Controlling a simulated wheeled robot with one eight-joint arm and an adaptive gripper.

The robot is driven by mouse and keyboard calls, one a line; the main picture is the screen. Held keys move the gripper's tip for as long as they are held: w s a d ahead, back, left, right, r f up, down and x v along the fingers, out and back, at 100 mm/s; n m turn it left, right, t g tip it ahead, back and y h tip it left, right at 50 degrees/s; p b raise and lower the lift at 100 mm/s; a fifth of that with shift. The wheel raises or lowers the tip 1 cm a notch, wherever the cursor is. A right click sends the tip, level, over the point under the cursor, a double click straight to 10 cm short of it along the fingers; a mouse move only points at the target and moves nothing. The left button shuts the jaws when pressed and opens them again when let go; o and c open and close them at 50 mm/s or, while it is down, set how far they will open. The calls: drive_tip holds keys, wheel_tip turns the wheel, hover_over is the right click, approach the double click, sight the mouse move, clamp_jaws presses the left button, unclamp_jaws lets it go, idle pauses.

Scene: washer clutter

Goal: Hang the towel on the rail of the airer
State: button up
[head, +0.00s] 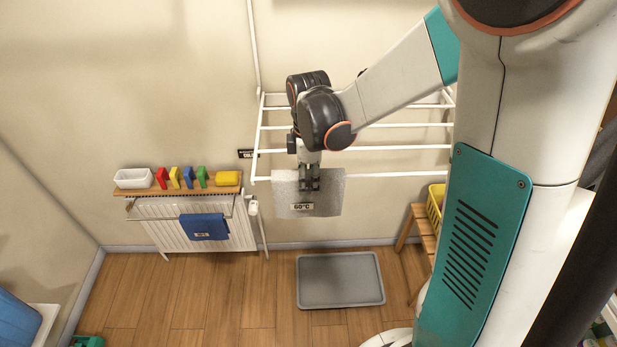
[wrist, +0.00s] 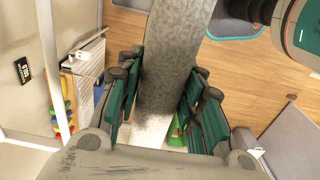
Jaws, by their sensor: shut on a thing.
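A light grey towel (head: 332,190) with a "60°C" label hangs at the front rail of the white airer (head: 400,148). My gripper (head: 309,182) is shut on the towel near its top middle. In the wrist view the towel (wrist: 165,70) runs as a speckled grey band between the green-padded fingers of my gripper (wrist: 160,115). The towel covers a stretch of the front rail. I cannot tell whether it lies over the rail or only in front of it. My arm hides part of the airer's rails.
A white radiator (head: 165,228) with a blue towel (head: 204,227) stands at the left. Above it a wooden shelf (head: 150,190) holds a white box and coloured items. A grey tray (head: 340,280) lies on the floor. A yellow basket (head: 435,205) stands on a wooden stool at the right.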

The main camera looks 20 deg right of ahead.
drive_tip(key=o, duration=1.1)
drive_tip(key=shift+o, duration=0.2)
wheel_tip(320, 180, up, 12)
drive_tip(key=s+f+m+t+b, duration=0.3)
drive_tip(key=s+f+m+b, duration=0.2)
drive_tip(key=s+m+b, duration=0.1)
drive_tip(key=s+f+m+t+b, duration=0.4)
drive_tip(key=s+m+b, duration=0.2)
drive_tip(key=s+m, duration=0.2)
drive_tip(key=shift+s+f, duration=0.4)
drive_tip(key=shift+s, duration=0.1)
